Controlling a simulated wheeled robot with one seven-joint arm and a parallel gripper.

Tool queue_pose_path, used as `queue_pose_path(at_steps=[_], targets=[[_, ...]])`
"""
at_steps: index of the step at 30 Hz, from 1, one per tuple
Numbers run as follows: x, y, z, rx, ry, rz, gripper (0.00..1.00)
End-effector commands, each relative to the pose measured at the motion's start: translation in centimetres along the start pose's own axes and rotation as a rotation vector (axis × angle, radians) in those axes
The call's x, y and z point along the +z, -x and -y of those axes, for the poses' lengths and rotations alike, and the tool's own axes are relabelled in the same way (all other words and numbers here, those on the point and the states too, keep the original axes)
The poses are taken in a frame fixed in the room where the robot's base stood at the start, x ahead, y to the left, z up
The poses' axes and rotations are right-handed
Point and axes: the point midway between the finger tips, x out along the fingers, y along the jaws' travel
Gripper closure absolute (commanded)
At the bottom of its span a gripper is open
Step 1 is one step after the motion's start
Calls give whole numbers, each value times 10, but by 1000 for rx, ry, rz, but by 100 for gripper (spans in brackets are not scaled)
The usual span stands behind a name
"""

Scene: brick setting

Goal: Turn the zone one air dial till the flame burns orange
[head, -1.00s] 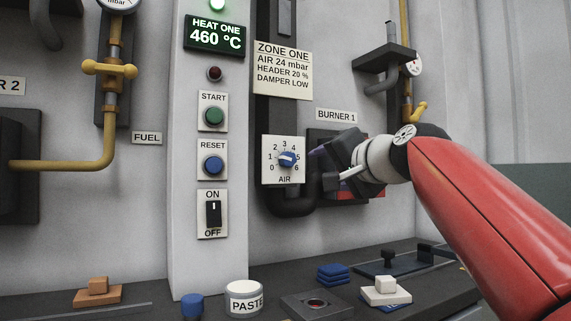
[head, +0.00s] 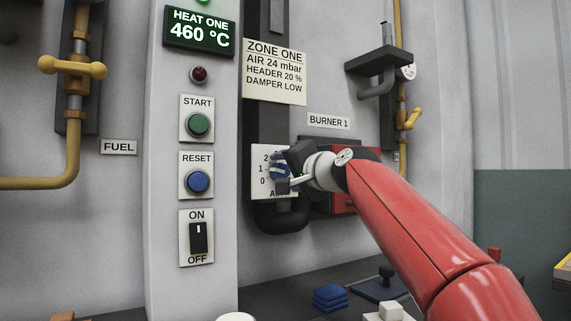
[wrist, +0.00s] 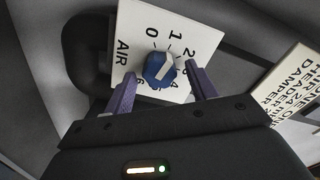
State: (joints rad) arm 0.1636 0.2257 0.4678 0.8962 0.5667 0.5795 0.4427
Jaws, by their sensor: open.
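The zone one air dial is a blue knob (wrist: 160,68) with a white bar, on a white plate (wrist: 128,30) numbered from 0 to 6 and marked AIR. In the wrist view the bar slants toward the 2 side; which end is the pointer I cannot tell. My gripper (wrist: 161,75) is open, one purple finger on each side of the knob; contact is not clear. In the head view my gripper (head: 283,171) is in front of the plate and covers its right part. The burner 1 housing (head: 342,203) is red and mostly behind my arm. No flame shows.
The zone one card (head: 273,73) reads air 24 mbar. A panel to the left carries the start button (head: 199,124), reset button (head: 198,182) and on/off switch (head: 198,238). Blue pads (head: 330,298) lie on the ledge below. A yellow pipe valve (head: 413,119) is at right.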

Motion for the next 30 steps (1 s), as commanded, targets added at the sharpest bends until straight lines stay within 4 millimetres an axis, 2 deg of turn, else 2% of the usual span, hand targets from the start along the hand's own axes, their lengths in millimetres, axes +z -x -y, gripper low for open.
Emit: queue_pose_path(at_steps=[9,20,30], targets=[[0,-4,0,-1,1,-1,43],[0,-4,0,0,1,-1,88],[0,-4,0,1,-63,0,88]])
